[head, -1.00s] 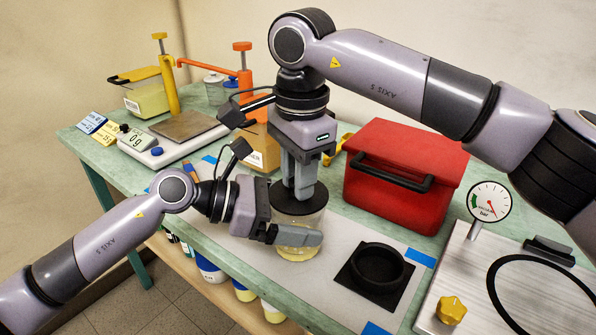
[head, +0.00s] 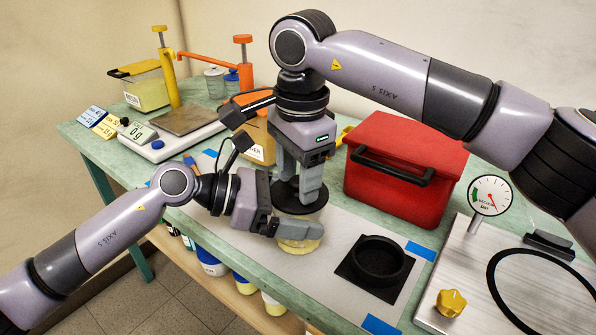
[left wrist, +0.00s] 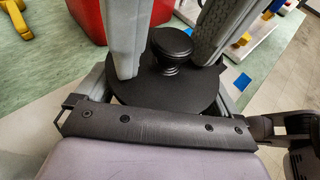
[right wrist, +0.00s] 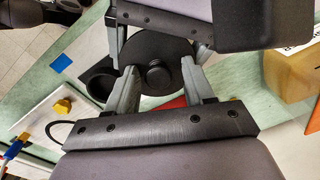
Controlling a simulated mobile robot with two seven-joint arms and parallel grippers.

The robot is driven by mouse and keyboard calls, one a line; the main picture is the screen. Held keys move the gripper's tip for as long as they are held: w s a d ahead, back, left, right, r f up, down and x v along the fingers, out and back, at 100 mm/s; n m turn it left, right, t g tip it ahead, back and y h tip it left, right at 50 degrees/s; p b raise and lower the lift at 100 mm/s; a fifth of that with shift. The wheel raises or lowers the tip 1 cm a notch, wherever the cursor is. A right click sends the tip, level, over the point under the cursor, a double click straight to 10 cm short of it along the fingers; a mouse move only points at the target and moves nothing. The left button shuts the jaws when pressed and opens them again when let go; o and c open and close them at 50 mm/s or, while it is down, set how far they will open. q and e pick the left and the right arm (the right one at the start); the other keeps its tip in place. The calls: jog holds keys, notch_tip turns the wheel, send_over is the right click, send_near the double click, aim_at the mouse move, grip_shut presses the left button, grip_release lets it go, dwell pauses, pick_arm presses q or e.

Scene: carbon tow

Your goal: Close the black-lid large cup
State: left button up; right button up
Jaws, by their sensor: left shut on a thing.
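The large cup (head: 300,243) is clear with pale yellow contents, on the grey mat. Its black lid (head: 291,204) with a round knob lies over the top; I cannot tell whether it is fully seated. The lid also shows in the left wrist view (left wrist: 150,92), hiding the cup beneath. My left gripper (head: 284,229) is shut on the cup's side, below the lid. My right gripper (head: 298,190) points down from above, its fingers spread on either side of the knob (right wrist: 157,76). The right wrist view shows gaps between knob and fingers.
A black round holder on a square base (head: 378,267) sits right of the cup. A red box (head: 400,185) stands behind. A metal plate (head: 440,285) with a dial gauge and yellow knob is at right. The scale (head: 165,145) is at left. The table's front edge is close.

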notch_tip(320, 180, up, 12)
jog(key=shift+s+d, duration=0.2)
jog(key=shift+s, duration=0.1)
dwell(0.4)
pick_arm(q)
jog(key=o, duration=1.1)
jog(key=shift+b+v, duration=0.45)
jog(key=shift+v, duration=3.15)
pick_arm(e)
jog(key=shift+f, duration=0.45)
pick_arm(q)
jog(key=shift+a, duration=0.1)
